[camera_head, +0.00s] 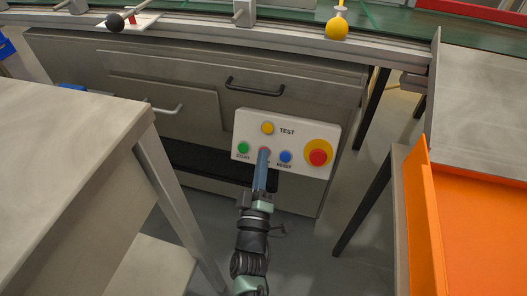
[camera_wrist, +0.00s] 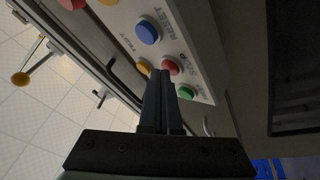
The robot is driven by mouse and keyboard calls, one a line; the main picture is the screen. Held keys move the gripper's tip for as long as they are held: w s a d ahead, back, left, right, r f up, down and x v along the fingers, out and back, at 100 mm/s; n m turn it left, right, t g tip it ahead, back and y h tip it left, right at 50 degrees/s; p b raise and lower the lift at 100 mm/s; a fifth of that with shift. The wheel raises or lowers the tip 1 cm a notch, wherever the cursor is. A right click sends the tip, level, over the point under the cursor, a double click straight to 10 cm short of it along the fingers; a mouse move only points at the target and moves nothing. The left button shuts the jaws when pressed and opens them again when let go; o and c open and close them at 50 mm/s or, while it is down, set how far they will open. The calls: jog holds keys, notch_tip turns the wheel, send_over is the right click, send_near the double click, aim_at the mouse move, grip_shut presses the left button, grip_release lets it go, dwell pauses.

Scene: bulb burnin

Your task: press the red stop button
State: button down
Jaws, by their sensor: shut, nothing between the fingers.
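The white control panel (camera_head: 242,127) stands in front of a grey cabinet. Its small red stop button (camera_wrist: 171,67) shows in the wrist view beside partly readable lettering, between the green button (camera_wrist: 186,92) and the blue button (camera_wrist: 147,31). In the head view my fingers cover most of it. My gripper (camera_head: 264,153) is shut and empty, its fingertips right at the red button. In the wrist view the fingertips (camera_wrist: 161,74) overlap the button's near edge. I cannot tell whether they touch it.
A larger red button (camera_head: 318,157) on a yellow disc sits at the panel's right. A yellow button (camera_head: 267,128) is above, marked TEST. A grey table (camera_head: 70,170) stands left, an orange tray (camera_head: 470,225) right. A yellow ball-topped knob (camera_head: 337,29) is above the panel.

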jog(key=shift+s+r, duration=0.1)
jog(key=shift+s+a+r+p, duration=0.25)
jog(key=shift+s+p, duration=0.3)
jog(key=shift+p, duration=0.3)
jog(key=shift+s+a+r+p, duration=0.2)
jog(key=shift+s+r+p, duration=0.25)
jog(key=shift+s+p, duration=0.3)
jog(key=shift+s+a+r+p, duration=0.25)
jog(key=shift+s+r+p, duration=0.3)
jog(key=shift+p, duration=0.35)
jog(key=shift+s+a+r+p, duration=0.2)
jog(key=shift+s+r+p, duration=0.15)
jog(key=shift+s+p, duration=0.45)
jog(key=shift+w, duration=0.1)
